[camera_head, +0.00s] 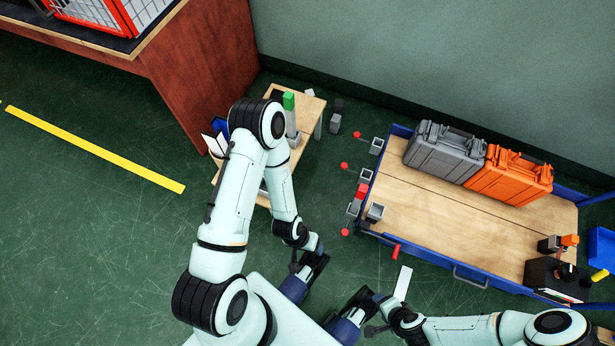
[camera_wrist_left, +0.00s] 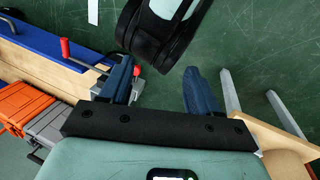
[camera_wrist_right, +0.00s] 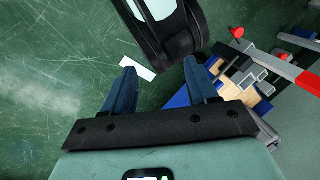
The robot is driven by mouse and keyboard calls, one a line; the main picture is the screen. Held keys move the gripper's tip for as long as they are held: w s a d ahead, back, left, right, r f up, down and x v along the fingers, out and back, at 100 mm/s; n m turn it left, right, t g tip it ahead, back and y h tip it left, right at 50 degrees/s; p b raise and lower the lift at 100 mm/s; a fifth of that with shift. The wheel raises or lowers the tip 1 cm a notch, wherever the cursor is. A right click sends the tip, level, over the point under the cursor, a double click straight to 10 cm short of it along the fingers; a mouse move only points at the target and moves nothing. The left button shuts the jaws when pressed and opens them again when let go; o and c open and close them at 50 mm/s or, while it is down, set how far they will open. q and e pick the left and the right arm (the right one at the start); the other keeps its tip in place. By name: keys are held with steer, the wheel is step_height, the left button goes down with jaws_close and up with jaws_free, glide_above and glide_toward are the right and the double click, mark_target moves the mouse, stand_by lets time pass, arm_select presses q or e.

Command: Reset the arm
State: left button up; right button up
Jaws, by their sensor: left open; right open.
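My left gripper (camera_head: 293,288) hangs over the green floor, its arm bent in front of the small wooden table. In the left wrist view its blue fingers (camera_wrist_left: 157,82) are spread apart with nothing between them. My right gripper (camera_head: 346,328) is close by, lower and to the right in the head view. In the right wrist view its blue fingers (camera_wrist_right: 160,85) are also apart and empty. Both grippers are clear of the cart and table. Part of each hand is hidden or cut off in the head view.
A blue-edged wooden cart (camera_head: 430,222) holds a grey case (camera_head: 443,152) and an orange case (camera_head: 510,178). The small table (camera_head: 307,112) carries a green-topped item (camera_head: 289,101). A white strip (camera_head: 403,283) lies near my right arm. Open floor lies at left.

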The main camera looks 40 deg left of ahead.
arm_select(q)
steer(key=shift+s+a, duration=0.1)
steer(key=shift+s, duration=0.1)
steer(key=shift+r, duration=0.15)
arm_select(e)
steer(key=shift+r, duration=0.1)
